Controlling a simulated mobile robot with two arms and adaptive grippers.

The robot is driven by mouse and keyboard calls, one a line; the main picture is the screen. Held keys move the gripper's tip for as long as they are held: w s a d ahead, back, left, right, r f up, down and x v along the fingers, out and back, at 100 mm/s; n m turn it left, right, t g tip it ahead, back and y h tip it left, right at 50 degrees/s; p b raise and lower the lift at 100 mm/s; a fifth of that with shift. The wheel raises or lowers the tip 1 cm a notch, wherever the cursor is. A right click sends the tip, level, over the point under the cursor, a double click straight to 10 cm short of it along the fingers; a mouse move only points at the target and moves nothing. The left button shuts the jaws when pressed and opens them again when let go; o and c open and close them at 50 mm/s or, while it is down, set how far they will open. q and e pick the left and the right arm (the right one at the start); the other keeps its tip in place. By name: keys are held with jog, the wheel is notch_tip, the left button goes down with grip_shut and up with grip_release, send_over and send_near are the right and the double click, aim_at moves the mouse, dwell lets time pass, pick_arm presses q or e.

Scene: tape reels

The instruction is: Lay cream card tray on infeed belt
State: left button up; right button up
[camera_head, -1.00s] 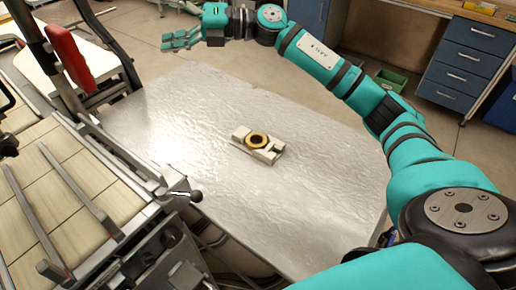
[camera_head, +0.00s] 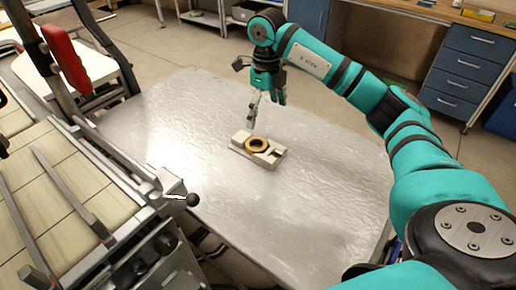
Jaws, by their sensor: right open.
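My left gripper is out of the picture.
The metal table (camera_head: 315,200) is bare around the tray. A black-knobbed lever (camera_head: 192,200) and the belt's metal frame stand between table and belt. A red part (camera_head: 66,58) rises on a post at the upper left. Blue drawers (camera_head: 468,66) stand at the back right.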

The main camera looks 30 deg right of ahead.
send_over(264, 148)
jog(key=f, duration=0.7)
jog(key=shift+w+d+p, duration=0.2)
jog(key=shift+p, duration=0.2)
jog(key=f, duration=0.2)
jog(key=f+p, duration=0.1)
jog(key=f, duration=0.1)
jog(key=shift+s+a+f, duration=0.2)
jog(key=shift+f, duration=0.55)
jog(key=c, duration=1.4)
